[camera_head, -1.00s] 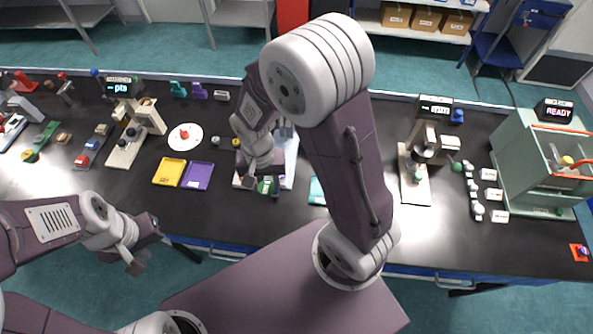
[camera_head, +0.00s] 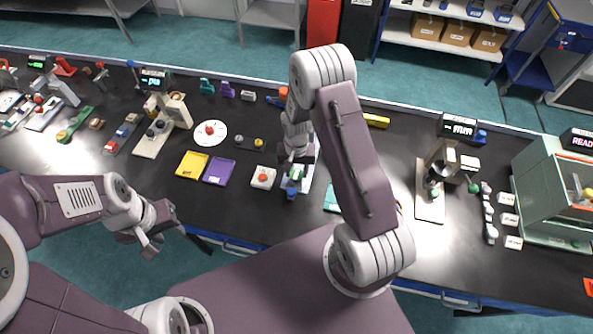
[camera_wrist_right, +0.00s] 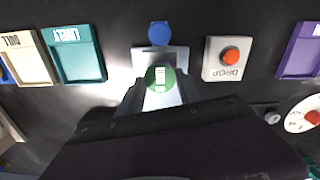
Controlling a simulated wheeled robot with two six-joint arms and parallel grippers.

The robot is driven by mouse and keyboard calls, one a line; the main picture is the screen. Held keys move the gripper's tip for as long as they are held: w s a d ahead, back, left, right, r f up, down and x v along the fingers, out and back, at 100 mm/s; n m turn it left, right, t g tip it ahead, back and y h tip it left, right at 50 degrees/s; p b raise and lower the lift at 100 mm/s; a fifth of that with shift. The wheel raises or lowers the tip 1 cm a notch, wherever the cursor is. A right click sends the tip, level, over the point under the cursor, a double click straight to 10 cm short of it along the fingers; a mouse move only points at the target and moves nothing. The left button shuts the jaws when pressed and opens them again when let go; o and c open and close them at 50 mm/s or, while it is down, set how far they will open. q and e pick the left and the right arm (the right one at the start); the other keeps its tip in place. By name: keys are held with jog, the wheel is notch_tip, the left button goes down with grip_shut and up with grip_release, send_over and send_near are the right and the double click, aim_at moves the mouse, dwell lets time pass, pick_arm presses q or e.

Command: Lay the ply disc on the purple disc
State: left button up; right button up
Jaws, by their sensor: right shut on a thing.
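My right gripper (camera_head: 295,170) reaches down over a pale grey stand (camera_head: 303,182). In the right wrist view a green disc (camera_wrist_right: 160,78) with a white label lies between its fingertips, and the jaws are shut on it. Its height above the stand is hard to judge. A blue knob (camera_wrist_right: 159,33) is at the stand's front end; it also shows in the head view (camera_head: 291,192). I cannot make out which piece is the ply disc or pick out a purple disc; the arm hides part of the stand. My left gripper (camera_head: 155,245) hangs before the bench's front edge, with its jaw state unclear.
A white block with a red button (camera_head: 263,177) stands left of the stand. Purple (camera_head: 219,171) and yellow (camera_head: 192,165) trays lie beyond it. A teal tray (camera_wrist_right: 73,53) is on the stand's other side. A white dial (camera_head: 210,133) lies behind the trays.

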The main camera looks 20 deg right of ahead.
jog(key=shift+f, duration=0.45)
jog(key=shift+w+f, duration=0.15)
jog(key=shift+f, duration=0.15)
jog(key=o, duration=1.2)
jog(key=shift+c, duration=0.2)
jog(key=shift+o, duration=0.7)
